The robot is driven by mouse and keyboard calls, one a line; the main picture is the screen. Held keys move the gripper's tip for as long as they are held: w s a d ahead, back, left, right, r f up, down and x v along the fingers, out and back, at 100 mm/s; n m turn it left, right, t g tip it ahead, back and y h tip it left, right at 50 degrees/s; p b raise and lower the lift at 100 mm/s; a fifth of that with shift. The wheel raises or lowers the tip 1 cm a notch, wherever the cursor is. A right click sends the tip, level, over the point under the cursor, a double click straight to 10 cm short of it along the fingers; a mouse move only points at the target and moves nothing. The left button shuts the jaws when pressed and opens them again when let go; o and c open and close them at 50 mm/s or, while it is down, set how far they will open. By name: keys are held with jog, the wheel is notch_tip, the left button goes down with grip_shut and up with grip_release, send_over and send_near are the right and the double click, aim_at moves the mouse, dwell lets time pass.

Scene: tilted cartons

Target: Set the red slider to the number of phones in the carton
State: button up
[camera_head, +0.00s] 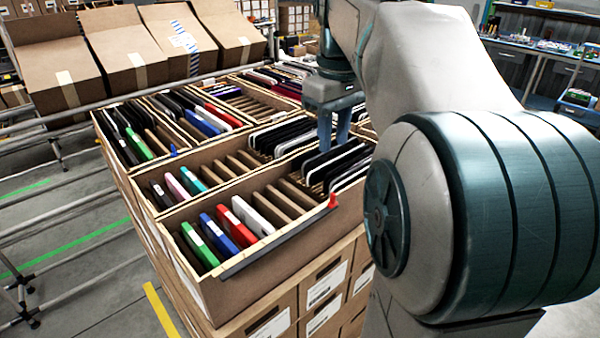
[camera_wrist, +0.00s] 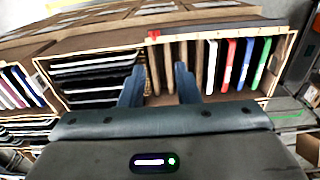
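The red slider (camera_head: 332,199) sits on the front rim of the nearest carton (camera_head: 240,291), toward its right end. In the wrist view the red slider (camera_wrist: 153,35) is at the far rim, beyond the fingertips. A green, a blue, a red and a white phone (camera_head: 252,216) stand in the carton's left slots. Several dark phones (camera_head: 336,160) fill its right slots, partly hidden by my arm. Bare dividers (camera_head: 290,204) lie between the two groups. My gripper (camera_head: 334,143) is open and empty above the cartons, behind the slider; its fingers (camera_wrist: 160,66) are apart in the wrist view.
A dark rail (camera_head: 270,247) runs along the nearest carton's front edge. More phone cartons stand behind, one with a blue slider (camera_head: 173,151). Open flaps of brown boxes (camera_head: 128,55) rise at the back left. Metal rails (camera_head: 50,135) and clear floor lie left.

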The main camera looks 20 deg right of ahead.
aim_at(333, 193)
jog(key=f, duration=0.8)
jog(key=d+f, duration=0.1)
jog(key=f, duration=0.4)
jog(key=shift+w+d, duration=0.1)
jog(key=shift+w, duration=0.2)
grip_shut()
